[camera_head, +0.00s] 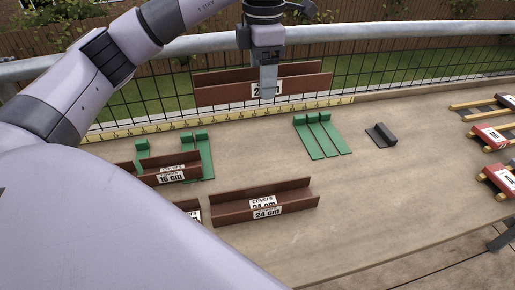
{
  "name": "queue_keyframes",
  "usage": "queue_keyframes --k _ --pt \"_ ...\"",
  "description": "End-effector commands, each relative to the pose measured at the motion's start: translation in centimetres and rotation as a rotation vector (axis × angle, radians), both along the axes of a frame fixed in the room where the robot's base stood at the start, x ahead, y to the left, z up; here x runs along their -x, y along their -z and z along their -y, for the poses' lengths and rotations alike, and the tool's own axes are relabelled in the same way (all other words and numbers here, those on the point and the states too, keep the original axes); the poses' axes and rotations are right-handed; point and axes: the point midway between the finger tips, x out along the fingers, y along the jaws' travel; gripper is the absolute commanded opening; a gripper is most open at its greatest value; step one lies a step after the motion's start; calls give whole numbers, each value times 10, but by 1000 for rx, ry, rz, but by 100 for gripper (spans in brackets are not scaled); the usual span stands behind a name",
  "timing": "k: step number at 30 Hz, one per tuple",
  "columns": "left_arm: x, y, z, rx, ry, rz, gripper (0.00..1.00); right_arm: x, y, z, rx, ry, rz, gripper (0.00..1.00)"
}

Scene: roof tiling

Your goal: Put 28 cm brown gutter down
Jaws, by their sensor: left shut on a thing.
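My left gripper (268,84) comes down from above and is shut on a long brown gutter (225,93). The gutter lies lengthwise across the view, roughly level, at the back edge of the bench. Its white label is partly covered by the gripper; a "2" shows but the full number cannot be read. The gutter's lower edge is close to the yellow measuring strip (185,123); I cannot tell whether it touches anything below. My right gripper is not in view.
On the bench (385,200) lie a 24 cm gutter (233,211), a 16 cm gutter (195,173), green pieces (322,137) and a dark grey piece (381,136). Red-and-wood parts (490,138) stand at the right. A mesh fence with a rail (400,30) runs behind. The bench's centre right is clear.

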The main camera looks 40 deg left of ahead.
Motion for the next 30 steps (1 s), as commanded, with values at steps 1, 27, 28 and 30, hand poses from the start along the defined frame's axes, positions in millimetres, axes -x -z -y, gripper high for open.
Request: queue_keyframes --k 1,27,28,30 --pt "1 14 0 0 0 -5 29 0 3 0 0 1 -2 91" --pt "1 169 0 -1 -2 -2 29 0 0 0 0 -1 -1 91" --pt "1 174 0 0 -2 -3 29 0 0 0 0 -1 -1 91" --pt "1 184 0 -1 -2 -2 29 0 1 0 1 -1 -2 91"
